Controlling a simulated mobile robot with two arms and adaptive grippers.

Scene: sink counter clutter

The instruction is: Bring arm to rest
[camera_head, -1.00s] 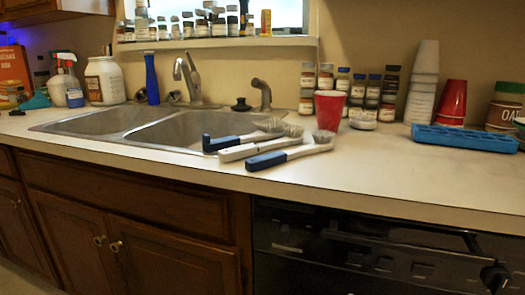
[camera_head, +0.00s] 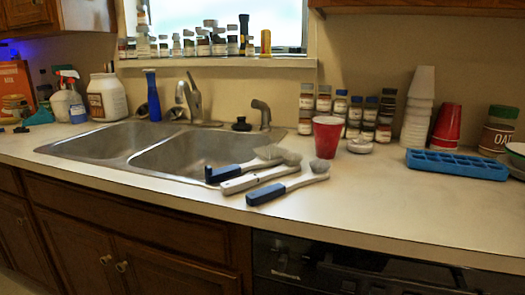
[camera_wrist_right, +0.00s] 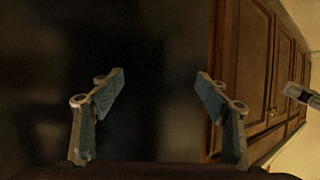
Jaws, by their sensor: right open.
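My right gripper (camera_wrist_right: 162,88) shows in the right wrist view, its two blue-grey fingers spread apart with nothing between them. Behind the fingers is a dark, blurred area.
Three brushes, including a white-handled one (camera_head: 240,184), lie on the counter (camera_head: 390,215) beside the double sink (camera_head: 180,154). A red cup (camera_head: 326,138), spice jars and a blue tray (camera_head: 456,164) stand to the right. Brown cabinet doors (camera_wrist_right: 254,70) are right of the gripper.

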